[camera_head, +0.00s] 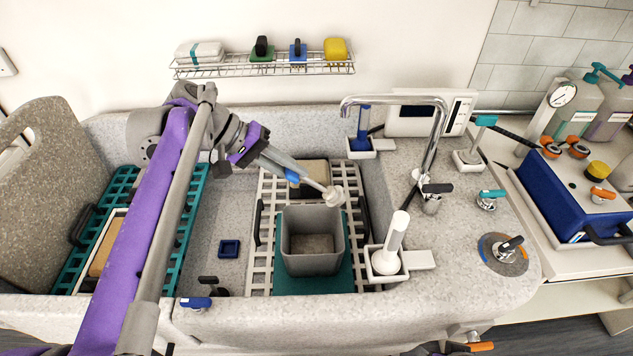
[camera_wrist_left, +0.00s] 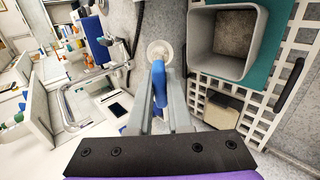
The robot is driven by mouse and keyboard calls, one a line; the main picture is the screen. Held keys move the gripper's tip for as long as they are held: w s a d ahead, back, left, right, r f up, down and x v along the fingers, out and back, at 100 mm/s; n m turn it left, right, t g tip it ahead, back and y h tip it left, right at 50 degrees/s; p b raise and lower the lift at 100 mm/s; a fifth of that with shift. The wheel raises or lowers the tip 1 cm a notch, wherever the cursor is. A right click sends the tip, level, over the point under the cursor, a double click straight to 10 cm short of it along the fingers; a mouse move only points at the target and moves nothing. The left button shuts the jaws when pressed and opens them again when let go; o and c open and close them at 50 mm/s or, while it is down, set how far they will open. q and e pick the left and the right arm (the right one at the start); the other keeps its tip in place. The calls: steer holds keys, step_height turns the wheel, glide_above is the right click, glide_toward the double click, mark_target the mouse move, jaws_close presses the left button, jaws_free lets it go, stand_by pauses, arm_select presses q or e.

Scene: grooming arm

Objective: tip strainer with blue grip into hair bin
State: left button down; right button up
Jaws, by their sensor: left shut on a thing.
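My left gripper (camera_head: 303,174) is shut on the blue grip (camera_head: 292,176) of the strainer. The grip also shows between the fingers in the left wrist view (camera_wrist_left: 158,88). The strainer's round pale head (camera_head: 334,196) points away from the fingers and appears by the back right corner of the hair bin. The hair bin (camera_head: 313,264) is a grey, open, square bin standing upright on a teal mat. In the left wrist view the strainer head (camera_wrist_left: 159,50) is beside the bin (camera_wrist_left: 225,70), not over its opening.
A white slatted rack (camera_head: 264,215) lies under the bin inside the grey basin. A tall faucet (camera_head: 437,145) and a white brush in a holder (camera_head: 394,240) stand to the right. A wire shelf (camera_head: 264,68) hangs on the wall behind.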

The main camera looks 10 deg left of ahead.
stand_by(0.5)
arm_select(q)
steer(key=shift+s+a+f+h+b, duration=0.1)
steer(key=shift+a+f+h+b, duration=0.3)
steer(key=shift+f+b, duration=0.1)
steer(key=shift+s+a+f+t+h+b, duration=0.1)
steer(key=shift+a+t+h+b, duration=0.2)
steer(key=shift+h, duration=0.2)
steer(key=shift+d, duration=0.1)
steer(key=shift+s+a+f+h+b, duration=0.15)
steer(key=shift+a+f+h+b, duration=0.45)
steer(key=shift+h+b, duration=0.25)
steer(key=shift+d, duration=0.1)
stand_by(1.0)
